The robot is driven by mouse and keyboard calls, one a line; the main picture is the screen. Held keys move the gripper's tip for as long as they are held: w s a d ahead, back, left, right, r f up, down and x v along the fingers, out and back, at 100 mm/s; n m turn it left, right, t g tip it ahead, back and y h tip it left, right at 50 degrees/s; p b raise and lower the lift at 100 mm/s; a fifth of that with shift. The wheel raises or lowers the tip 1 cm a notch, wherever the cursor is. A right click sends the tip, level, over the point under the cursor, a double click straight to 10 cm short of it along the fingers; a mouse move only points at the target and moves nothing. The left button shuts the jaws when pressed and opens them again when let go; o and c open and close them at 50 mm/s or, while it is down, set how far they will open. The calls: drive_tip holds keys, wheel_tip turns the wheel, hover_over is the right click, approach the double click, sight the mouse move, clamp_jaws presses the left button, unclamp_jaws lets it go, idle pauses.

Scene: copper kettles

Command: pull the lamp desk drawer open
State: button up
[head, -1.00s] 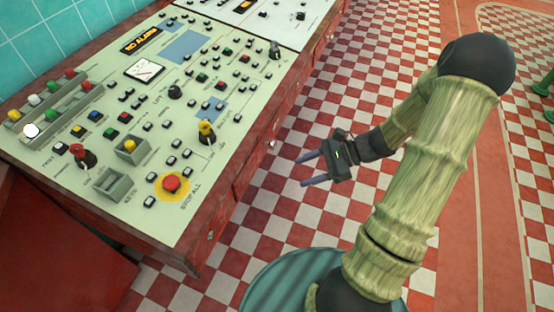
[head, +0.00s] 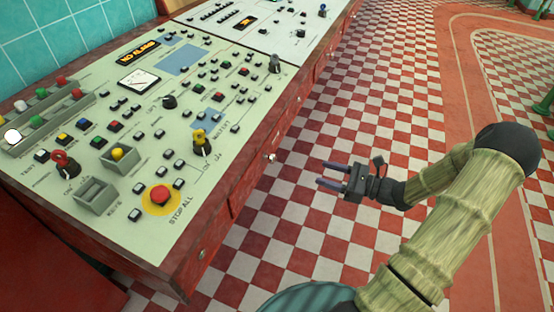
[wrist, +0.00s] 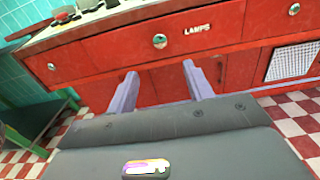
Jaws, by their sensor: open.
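The lamp desk is a red cabinet with a pale control panel on top. Its drawer (wrist: 113,48) is red and labelled LAMPS, flush with the desk front in the wrist view. A round metal knob (wrist: 159,41) sits at its middle; a knob on the desk's side, apparently the same one, shows in the head view (head: 270,157). My gripper (head: 321,173) is open and empty, to the right of that knob and apart from it. In the wrist view my two fingers (wrist: 159,70) point at the desk front, just below the knob in the picture. Nothing hides the knob.
A red drawer with its own knob (wrist: 51,66) is to the left, and another knob (wrist: 294,9) is to the right. A white grille (wrist: 292,62) is at the lower right. The checkered floor (head: 330,130) between gripper and desk is clear.

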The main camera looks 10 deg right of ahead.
sight(275, 158)
drive_tip(key=b+x, duration=0.2)
drive_tip(key=x, duration=1.3)
drive_tip(key=shift+w+a, duration=0.2)
drive_tip(key=shift+a, duration=0.15)
drive_tip(key=shift+d, duration=0.1)
clamp_jaws()
